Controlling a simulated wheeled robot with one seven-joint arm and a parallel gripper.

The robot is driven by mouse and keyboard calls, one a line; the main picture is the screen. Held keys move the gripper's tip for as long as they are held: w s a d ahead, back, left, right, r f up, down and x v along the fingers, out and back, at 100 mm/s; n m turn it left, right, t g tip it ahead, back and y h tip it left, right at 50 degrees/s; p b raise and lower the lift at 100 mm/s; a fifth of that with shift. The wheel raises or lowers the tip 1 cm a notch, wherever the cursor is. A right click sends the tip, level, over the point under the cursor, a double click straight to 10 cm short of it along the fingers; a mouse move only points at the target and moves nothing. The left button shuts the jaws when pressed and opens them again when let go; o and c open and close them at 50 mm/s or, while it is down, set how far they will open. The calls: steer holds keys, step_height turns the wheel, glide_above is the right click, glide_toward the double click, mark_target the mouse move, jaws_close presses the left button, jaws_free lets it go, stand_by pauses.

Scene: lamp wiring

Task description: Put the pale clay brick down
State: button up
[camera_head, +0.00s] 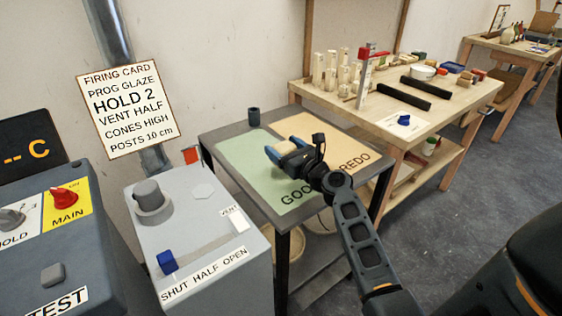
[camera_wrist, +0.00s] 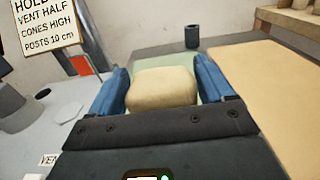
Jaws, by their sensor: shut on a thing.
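The pale clay brick (camera_wrist: 162,88) is a cream block with rounded edges, between the two blue fingers of my gripper (camera_wrist: 164,92) in the wrist view. In the head view the brick (camera_head: 286,147) shows at the end of my gripper (camera_head: 283,150), over the green area (camera_head: 240,153) of the small sorting table. My gripper is shut on the brick. Whether the brick touches the table top cannot be told. The table's right area is tan (camera_head: 322,135), with the word REDO; the green side reads GOO, the rest hidden by my arm.
A small dark cup (camera_head: 254,117) stands at the table's back; it also shows in the wrist view (camera_wrist: 192,37). The grey vent box (camera_head: 195,240) is at left, under the firing card (camera_head: 126,108). A wooden bench (camera_head: 440,108) with several pieces stands behind right.

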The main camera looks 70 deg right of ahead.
steer(key=shift+w+d+f, duration=0.1)
steer(key=shift+w+f, duration=0.25)
steer(key=shift+w, duration=0.15)
steer(key=shift+f+b, duration=0.95)
steer(key=shift+f, duration=0.95)
steer(key=shift+f, duration=0.2)
steer(key=o, duration=1.4)
steer(key=shift+c, duration=0.2)
